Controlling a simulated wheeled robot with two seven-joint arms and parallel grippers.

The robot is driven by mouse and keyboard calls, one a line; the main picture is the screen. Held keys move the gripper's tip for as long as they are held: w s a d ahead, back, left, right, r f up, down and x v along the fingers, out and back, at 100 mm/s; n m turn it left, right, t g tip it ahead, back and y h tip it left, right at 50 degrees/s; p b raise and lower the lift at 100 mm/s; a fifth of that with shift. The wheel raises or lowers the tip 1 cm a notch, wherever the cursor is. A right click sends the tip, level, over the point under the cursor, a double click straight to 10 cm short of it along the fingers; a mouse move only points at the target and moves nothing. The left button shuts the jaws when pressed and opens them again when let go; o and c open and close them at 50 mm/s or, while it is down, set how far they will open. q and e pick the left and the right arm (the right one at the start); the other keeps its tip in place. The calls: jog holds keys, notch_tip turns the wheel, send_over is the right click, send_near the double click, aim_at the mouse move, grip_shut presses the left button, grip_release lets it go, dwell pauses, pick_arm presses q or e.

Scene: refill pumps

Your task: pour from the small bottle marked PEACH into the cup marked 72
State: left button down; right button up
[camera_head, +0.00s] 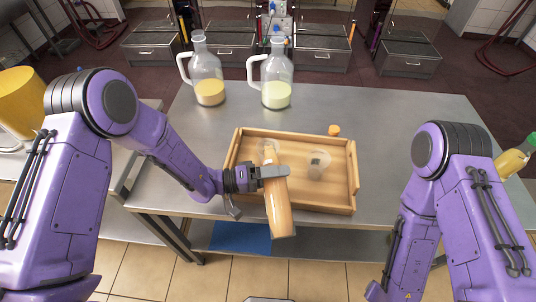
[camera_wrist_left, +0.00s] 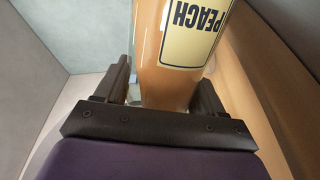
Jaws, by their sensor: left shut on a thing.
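My left gripper (camera_head: 272,172) is shut on the small bottle marked PEACH (camera_head: 279,210), which is filled with orange-tan liquid. In the left wrist view the bottle (camera_wrist_left: 175,75) stands between the fingers, its label upside down. In the head view the bottle is tilted, its base towards me over the tray's front edge and its neck end by a clear cup (camera_head: 267,148) in the tray. Whether liquid flows is unclear. A second clear cup (camera_head: 318,166), with a dark mark, stands to the right. I cannot read either cup's number. My right gripper is out of view.
The wooden tray (camera_head: 351,192) has raised walls. Two large jugs, one orange (camera_head: 209,88) and one pale green (camera_head: 276,90), stand behind it. An orange cap (camera_head: 334,129) lies behind the tray. The steel table (camera_head: 400,130) is clear on the right.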

pick_arm(q)
jog(key=shift+w+d, duration=0.15)
jog(key=shift+d, duration=0.1)
jog(key=shift+a+r+n+p, duration=0.15)
jog(key=shift+r+n+p, duration=0.15)
jog(key=shift+a, duration=0.15)
jog(key=shift+d+r+n, duration=0.2)
jog(key=shift+d+n, duration=0.1)
jog(key=shift+d, duration=0.05)
jog(key=shift+r+p, duration=0.15)
jog(key=shift+p, duration=0.3)
jog(key=shift+a, duration=0.2)
dwell(4.4)
jog(key=shift+a, duration=0.15)
dwell(1.7)
